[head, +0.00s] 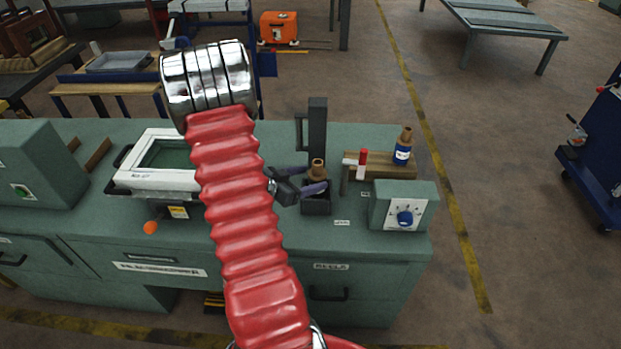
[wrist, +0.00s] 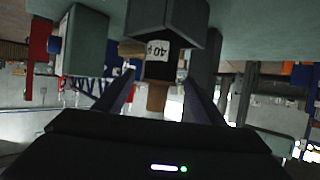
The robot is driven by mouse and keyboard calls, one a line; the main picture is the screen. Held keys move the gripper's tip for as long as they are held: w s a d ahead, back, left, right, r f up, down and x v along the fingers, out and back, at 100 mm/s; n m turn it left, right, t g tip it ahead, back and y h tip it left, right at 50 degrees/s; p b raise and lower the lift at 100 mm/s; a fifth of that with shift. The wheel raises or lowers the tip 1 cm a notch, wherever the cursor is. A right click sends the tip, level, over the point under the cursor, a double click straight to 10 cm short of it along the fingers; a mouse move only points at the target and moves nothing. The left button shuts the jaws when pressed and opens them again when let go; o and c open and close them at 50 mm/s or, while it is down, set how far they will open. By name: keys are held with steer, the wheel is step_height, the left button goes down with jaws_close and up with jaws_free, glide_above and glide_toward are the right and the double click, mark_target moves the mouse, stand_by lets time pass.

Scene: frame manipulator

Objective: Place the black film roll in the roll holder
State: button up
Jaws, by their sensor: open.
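The black film roll (head: 317,176) stands upright in the dark roll holder (head: 317,208), with its brown core end sticking up. In the wrist view, which is upside down, the roll (wrist: 158,66) shows a white label marked 40 and its lower part is inside the holder (wrist: 160,14). My gripper (head: 306,180) is open at the holder. Its two fingers reach along either side of the roll's brown end in the wrist view (wrist: 158,88), with gaps visible on both sides.
A blue roll (head: 403,150) stands on a wooden shelf (head: 385,170) to the right, beside a red and white piece (head: 361,160). A control box (head: 404,208) with a blue knob stands in front of it. A dark post (head: 318,125) rises behind the holder. A white frame (head: 155,178) lies left.

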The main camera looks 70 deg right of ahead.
steer(key=v, duration=1.1)
stand_by(0.6)
steer(key=w+r+n+t, duration=0.25)
steer(key=w+t, duration=0.35)
steer(key=w, duration=0.5)
steer(key=w+a+r+n+t+y, duration=0.2)
steer(key=w+a+r+n+t, duration=0.25)
steer(key=w+a, duration=0.45)
steer(key=w+a+r+n+t+y, duration=0.25)
steer(key=w+a+r+t, duration=0.3)
steer(key=w+a, duration=0.35)
steer(key=s+a+r+n+y, duration=0.1)
steer(key=a+r+n+y, duration=0.3)
steer(key=a, duration=0.7)
steer(key=s+a+r+n+y, duration=0.1)
steer(key=a+r+n+y, duration=0.3)
steer(key=a, duration=0.6)
steer(key=s+a+n+g, duration=0.1)
steer(key=s+a+n, duration=0.2)
steer(key=s, duration=0.5)
steer(key=s+a+f+n+g+h, duration=0.1)
steer(key=s+a+n+g, duration=0.1)
steer(key=s, duration=0.6)
steer(key=shift+s+a+n, duration=0.4)
steer(key=shift+a+n, duration=0.05)
steer(key=shift+n, duration=0.5)
